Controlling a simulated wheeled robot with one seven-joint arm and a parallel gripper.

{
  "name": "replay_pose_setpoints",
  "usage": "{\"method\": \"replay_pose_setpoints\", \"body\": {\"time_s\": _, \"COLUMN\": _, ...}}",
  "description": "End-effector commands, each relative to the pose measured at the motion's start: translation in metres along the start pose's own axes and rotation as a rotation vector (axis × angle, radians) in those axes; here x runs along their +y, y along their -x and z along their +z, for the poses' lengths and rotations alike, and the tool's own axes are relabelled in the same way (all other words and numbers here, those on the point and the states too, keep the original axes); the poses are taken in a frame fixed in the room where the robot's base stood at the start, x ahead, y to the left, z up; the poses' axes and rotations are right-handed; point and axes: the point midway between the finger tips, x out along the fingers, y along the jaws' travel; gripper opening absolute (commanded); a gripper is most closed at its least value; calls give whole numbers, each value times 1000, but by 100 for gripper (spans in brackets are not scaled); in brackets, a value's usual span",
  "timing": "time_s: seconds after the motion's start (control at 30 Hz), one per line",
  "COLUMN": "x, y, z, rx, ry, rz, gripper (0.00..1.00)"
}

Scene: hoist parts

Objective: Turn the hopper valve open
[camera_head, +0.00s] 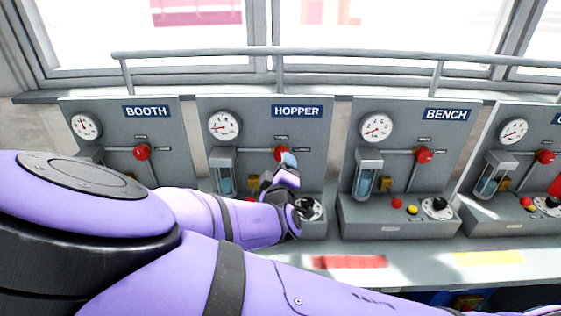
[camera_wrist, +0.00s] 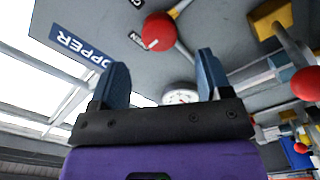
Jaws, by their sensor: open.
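The hopper panel (camera_head: 243,160) stands left of centre in the head view, with its HOPPER label (camera_head: 297,112) at the top right. The label also shows in the wrist view (camera_wrist: 78,48). The hopper valve's red knob (camera_wrist: 158,31) sits on a pale lever in the wrist view, beyond and above the gap between my fingertips. In the head view my gripper (camera_head: 288,162) is in front of the panel and largely hides this knob. My gripper in the wrist view (camera_wrist: 164,70) is open, with its two blue fingers apart and nothing between them.
The BOOTH panel (camera_head: 120,130) is to the left and the BENCH panel (camera_head: 400,150) to the right, each with its own red knob. A grey rail (camera_head: 340,54) runs above the panels. The hopper gauge (camera_head: 224,125) is left of my gripper. My arm covers the lower left.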

Motion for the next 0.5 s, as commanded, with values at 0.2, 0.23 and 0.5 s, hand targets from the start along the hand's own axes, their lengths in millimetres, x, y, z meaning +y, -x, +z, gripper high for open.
{"method": "replay_pose_setpoints", "body": {"time_s": 0.2, "x": -1, "y": 36, "z": -1, "rx": 1, "ry": 1, "rz": -3, "gripper": 72}}
{"method": "replay_pose_setpoints", "body": {"time_s": 0.23, "x": -1, "y": 39, "z": 0, "rx": 1, "ry": 1, "rz": -2, "gripper": 72}}
{"method": "replay_pose_setpoints", "body": {"time_s": 0.5, "x": 0, "y": 52, "z": 0, "rx": 0, "ry": 1, "rz": 0, "gripper": 72}}
